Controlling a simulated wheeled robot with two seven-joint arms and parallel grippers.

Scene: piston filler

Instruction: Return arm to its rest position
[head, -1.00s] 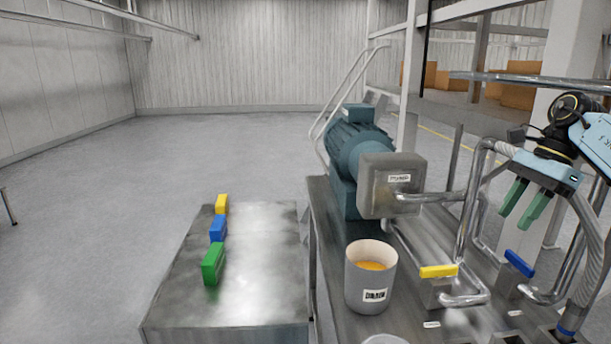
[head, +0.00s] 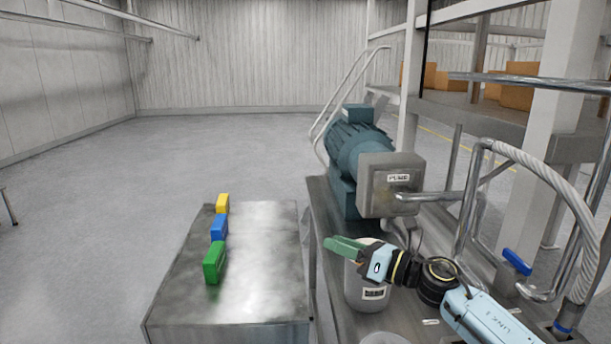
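My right arm reaches in from the lower right. Its gripper (head: 342,246) has green fingers that point left, in front of and above the rim of the grey bucket (head: 367,291). The fingers show nearly edge-on and overlap, so I cannot tell whether they are open or shut. I see nothing held in them. The bucket's opening is mostly covered by the gripper. My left gripper is out of view.
A teal pump motor (head: 360,150) with a grey box (head: 388,182) stands behind the gripper. Steel pipes and a blue valve handle (head: 517,262) are at right. Yellow (head: 223,203), blue (head: 218,228) and green (head: 214,262) blocks stand on the metal table (head: 262,270).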

